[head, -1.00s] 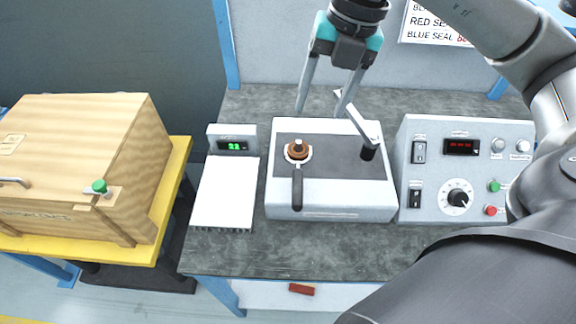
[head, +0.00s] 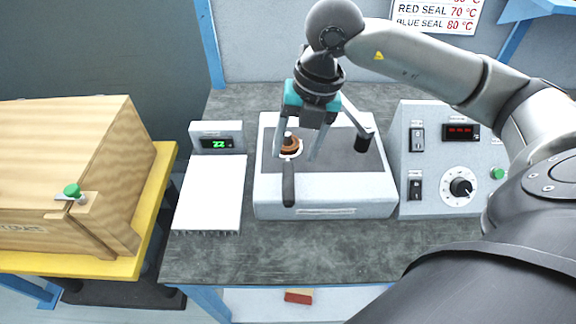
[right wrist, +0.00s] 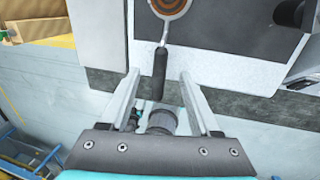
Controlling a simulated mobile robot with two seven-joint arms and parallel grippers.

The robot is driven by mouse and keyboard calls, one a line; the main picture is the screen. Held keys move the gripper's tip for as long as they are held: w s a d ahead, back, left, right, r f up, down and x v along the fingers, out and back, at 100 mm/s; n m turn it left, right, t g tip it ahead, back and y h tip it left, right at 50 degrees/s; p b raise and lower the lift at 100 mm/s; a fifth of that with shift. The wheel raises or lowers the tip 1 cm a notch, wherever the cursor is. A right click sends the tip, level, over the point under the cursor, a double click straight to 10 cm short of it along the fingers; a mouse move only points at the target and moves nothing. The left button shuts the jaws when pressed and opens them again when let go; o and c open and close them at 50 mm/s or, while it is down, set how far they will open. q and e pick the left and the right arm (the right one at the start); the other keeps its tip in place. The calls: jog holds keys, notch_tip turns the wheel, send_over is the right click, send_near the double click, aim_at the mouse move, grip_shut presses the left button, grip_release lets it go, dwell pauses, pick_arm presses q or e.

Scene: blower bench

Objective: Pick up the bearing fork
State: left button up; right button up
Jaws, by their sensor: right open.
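The bearing fork has a black handle (head: 288,188) and a pale ring around a copper-brown part (head: 290,144) on top of the grey bench unit. The handle points toward the front edge of the unit. In the right wrist view, the fork's handle (right wrist: 160,68) shows between the fingertips, with the ring at the top edge. My right gripper (head: 295,157) is open and empty, pointing down over the unit near the fork. Its left finger partly overlaps the brown part in the head view. I cannot tell the height gap to the handle. My left gripper is not in view.
A black-knobbed lever (head: 362,142) stands on the unit's right. A control box (head: 425,190) is at right. A white plate with a display (head: 216,142) is at left. A wooden crate (head: 70,165) stands on a yellow table. The bench front (head: 330,255) is clear.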

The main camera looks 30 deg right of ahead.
aim_at(289, 168)
jog(key=shift+w+a+f+b, duration=0.1)
jog(key=shift+a+f+b, duration=0.05)
jog(key=shift+f, duration=0.75)
jog(key=shift+w+a+f+b, duration=0.1)
jog(key=shift+a+f+b, duration=0.1)
jog(key=shift+f, duration=0.75)
jog(key=shift+a+f+b, duration=0.1)
jog(key=shift+f+b, duration=0.05)
jog(key=shift+f, duration=0.75)
jog(key=shift+c, duration=0.2)
grip_shut()
jog(key=shift+r, duration=0.1)
